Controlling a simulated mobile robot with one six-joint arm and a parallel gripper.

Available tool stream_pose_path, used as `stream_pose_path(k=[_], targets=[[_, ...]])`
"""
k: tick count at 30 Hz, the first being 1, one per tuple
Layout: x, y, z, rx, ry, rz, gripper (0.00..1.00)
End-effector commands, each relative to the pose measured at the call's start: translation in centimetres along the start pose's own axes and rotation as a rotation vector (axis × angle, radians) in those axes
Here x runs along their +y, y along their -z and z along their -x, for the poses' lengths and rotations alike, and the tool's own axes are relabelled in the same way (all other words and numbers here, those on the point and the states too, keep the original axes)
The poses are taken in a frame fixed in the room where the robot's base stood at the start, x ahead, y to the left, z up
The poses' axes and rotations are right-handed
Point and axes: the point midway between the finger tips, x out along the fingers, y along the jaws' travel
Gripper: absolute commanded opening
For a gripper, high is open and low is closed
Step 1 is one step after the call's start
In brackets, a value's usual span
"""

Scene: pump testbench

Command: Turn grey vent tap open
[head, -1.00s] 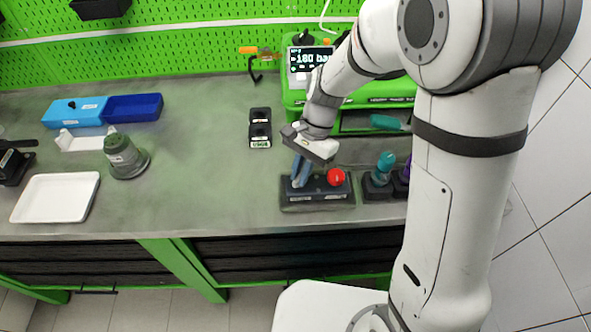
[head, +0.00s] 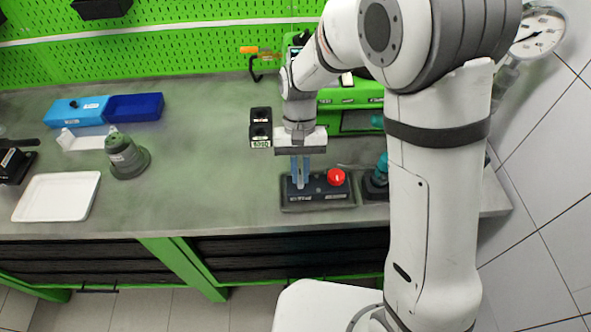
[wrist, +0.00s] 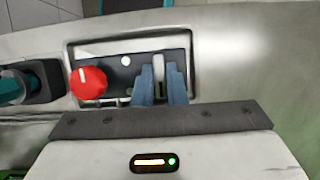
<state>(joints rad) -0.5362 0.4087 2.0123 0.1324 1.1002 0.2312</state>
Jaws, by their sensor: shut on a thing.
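The grey vent tap (wrist: 158,70) shows in the wrist view as a light grey lever between the two blue fingers of my gripper (wrist: 160,84). My gripper is shut on it. In the head view my gripper (head: 300,184) points down at the left half of the dark valve block (head: 322,196), and the fingers hide the tap there. A red knob (head: 336,177) sits on the same block, just right of the fingers. In the wrist view the red knob (wrist: 88,83) is to the left of the fingers, with a white mark on it.
A black two-hole holder (head: 260,128) stands behind and left of the block. A teal-topped tool (head: 381,168) in a dark stand is close to its right. A grey-green pot (head: 124,156) and white tray (head: 58,197) lie far left. The bench between is clear.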

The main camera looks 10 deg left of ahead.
Motion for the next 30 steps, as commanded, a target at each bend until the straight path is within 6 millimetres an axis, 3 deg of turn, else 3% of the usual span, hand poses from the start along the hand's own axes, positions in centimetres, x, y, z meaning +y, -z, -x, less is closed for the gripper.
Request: stream_pose_path(k=[17,18,24,30], targets=[[-0.07,-0.03,-0.18,-0.002,-0.012,0.029,0.0],[-0.07,-0.02,-0.18,-0.002,-0.012,0.028,0.15],[-0.1,-0.02,-0.09,-0.001,-0.011,0.028,0.31],[-0.12,-0.02,-0.04,0.0,-0.011,0.027,0.34]])
